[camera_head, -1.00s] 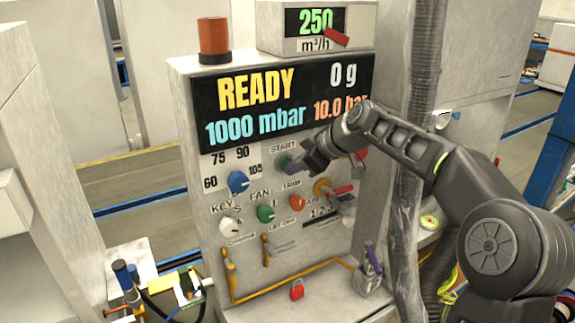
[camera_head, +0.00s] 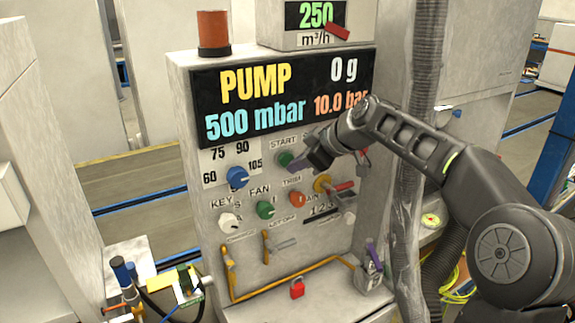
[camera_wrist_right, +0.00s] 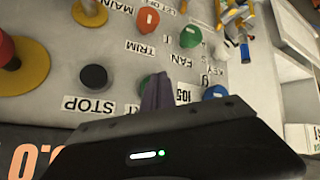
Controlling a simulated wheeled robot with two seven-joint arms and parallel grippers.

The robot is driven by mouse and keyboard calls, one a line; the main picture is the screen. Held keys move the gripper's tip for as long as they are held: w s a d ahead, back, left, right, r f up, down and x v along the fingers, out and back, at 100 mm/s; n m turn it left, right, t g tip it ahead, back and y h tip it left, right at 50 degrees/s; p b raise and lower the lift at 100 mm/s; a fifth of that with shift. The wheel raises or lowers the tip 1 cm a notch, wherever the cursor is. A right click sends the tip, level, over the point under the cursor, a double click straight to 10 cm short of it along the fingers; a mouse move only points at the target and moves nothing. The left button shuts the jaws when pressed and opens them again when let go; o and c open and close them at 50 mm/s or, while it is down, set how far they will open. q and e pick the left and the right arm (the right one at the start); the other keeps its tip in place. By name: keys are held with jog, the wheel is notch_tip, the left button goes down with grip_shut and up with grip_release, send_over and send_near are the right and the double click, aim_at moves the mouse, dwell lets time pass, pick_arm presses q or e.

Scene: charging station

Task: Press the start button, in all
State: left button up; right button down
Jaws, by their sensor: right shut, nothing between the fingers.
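The green start button (camera_head: 285,159) is on the grey panel (camera_head: 340,222), just below the START label. The display (camera_head: 255,95) above reads PUMP, 0 g, 500 mbar and 10.0 bar. My right gripper (camera_head: 296,167) is shut and empty, its purple fingertips just to the right of the start button. Whether they touch it I cannot tell. My left gripper is not in view.
A blue knob (camera_head: 237,177), a green fan knob (camera_head: 265,210), an orange trim knob (camera_head: 297,198) and a white key knob (camera_head: 229,222) crowd the panel. A grey hose (camera_head: 428,60) hangs at the right.

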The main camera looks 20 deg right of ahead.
jog(key=shift+s, duration=0.1)
jog(key=s+b, duration=0.4)
jog(key=s, duration=0.1)
jog(key=shift+d, duration=0.35)
dwell(0.9)
